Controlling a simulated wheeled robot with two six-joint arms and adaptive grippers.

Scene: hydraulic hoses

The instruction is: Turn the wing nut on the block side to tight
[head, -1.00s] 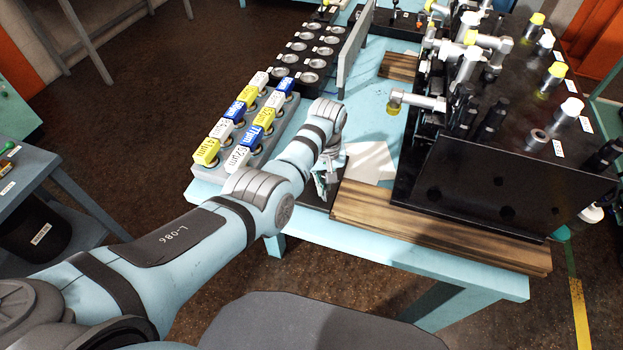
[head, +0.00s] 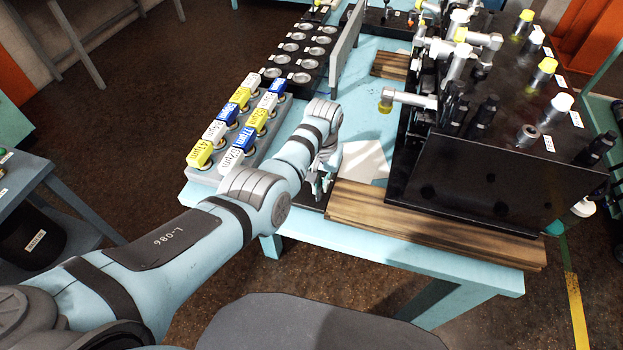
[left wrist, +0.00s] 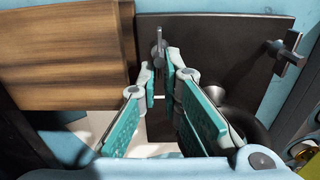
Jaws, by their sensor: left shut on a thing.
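In the left wrist view, a grey wing nut (left wrist: 159,42) stands upright on a dark plate (left wrist: 215,45), beside the wooden block (left wrist: 65,55). My left gripper (left wrist: 161,70) is shut on this wing nut, with its teal-padded fingers on either side. The lower part of the nut is hidden between the fingertips. A second wing nut (left wrist: 284,52) sits on the plate's right side, away from the gripper. In the head view, my left gripper (head: 322,186) is low over the table's near part, left of the wooden block (head: 435,222). How tight the nut is cannot be told.
A black manifold (head: 480,190) with several hose fittings stands on the wooden block at right. A grey rack (head: 205,174) of labelled coloured tags lies left of my arm. An upright grey panel (head: 346,48) stands behind.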

